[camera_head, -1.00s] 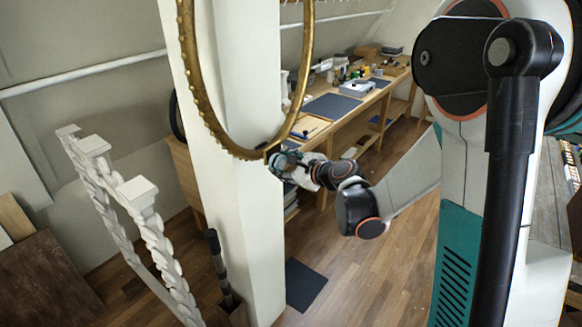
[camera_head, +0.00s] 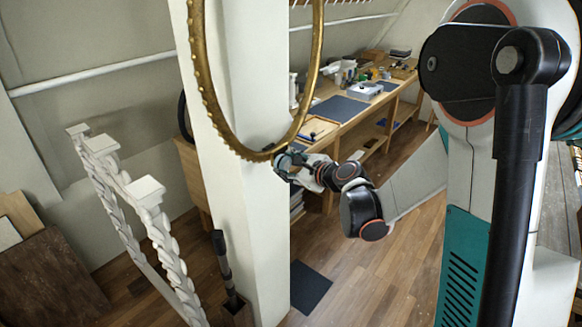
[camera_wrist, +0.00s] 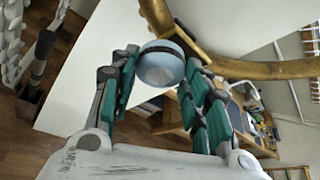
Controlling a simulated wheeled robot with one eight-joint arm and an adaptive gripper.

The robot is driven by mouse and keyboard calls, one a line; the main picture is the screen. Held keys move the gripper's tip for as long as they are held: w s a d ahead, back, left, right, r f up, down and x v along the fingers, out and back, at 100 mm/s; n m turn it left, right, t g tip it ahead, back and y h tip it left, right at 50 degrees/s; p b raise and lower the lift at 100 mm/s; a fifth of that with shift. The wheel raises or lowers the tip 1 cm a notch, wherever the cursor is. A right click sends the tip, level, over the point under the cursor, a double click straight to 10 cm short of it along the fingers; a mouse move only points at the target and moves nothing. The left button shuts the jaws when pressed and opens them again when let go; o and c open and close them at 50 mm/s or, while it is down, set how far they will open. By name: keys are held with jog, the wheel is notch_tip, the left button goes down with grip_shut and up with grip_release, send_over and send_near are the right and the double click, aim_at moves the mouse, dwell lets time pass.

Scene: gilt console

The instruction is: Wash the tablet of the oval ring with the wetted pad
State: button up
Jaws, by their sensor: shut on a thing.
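The oval ring (camera_head: 204,82) is a gilt, studded band hanging upright in front of a white pillar. Its lower edge crosses the wrist view (camera_wrist: 265,70). My gripper (camera_head: 281,162) is at the ring's bottom right. In the wrist view my gripper (camera_wrist: 160,66) is shut on a rounded pale blue-white pad (camera_wrist: 158,72) with a dark band. The pad is close to the ring and to a small gold piece (camera_wrist: 190,45) joined to it. I cannot tell whether that piece is the tablet, or whether the pad touches it.
The white pillar (camera_head: 262,230) stands close behind the ring. A white twisted-baluster railing (camera_head: 146,190) is at the left. A long wooden workbench (camera_head: 340,125) with tools runs behind. A dark mat (camera_head: 308,286) lies on the open wooden floor.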

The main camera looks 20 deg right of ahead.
jog(key=shift+w+a, duration=0.5)
jog(key=shift+w, duration=0.2)
jog(key=shift+d, duration=0.1)
jog(key=w+d, duration=0.1)
jog(key=d, duration=0.1)
jog(key=w+d+b, duration=0.1)
jog(key=w+d, duration=0.1)
jog(key=shift+w+d, duration=0.25)
jog(key=shift+d, duration=0.05)
dwell(0.7)
jog(key=shift+s+a, duration=0.1)
jog(key=shift+a, duration=0.05)
jog(key=shift+s+a+b, duration=0.25)
jog(key=shift+s+a, duration=0.6)
jog(key=shift+a, duration=0.3)
jog(key=shift+s+a+b, duration=0.25)
jog(key=shift+s+a, duration=0.6)
jog(key=shift+a, duration=0.25)
jog(key=shift+r, duration=0.1)
jog(key=shift+w, duration=0.1)
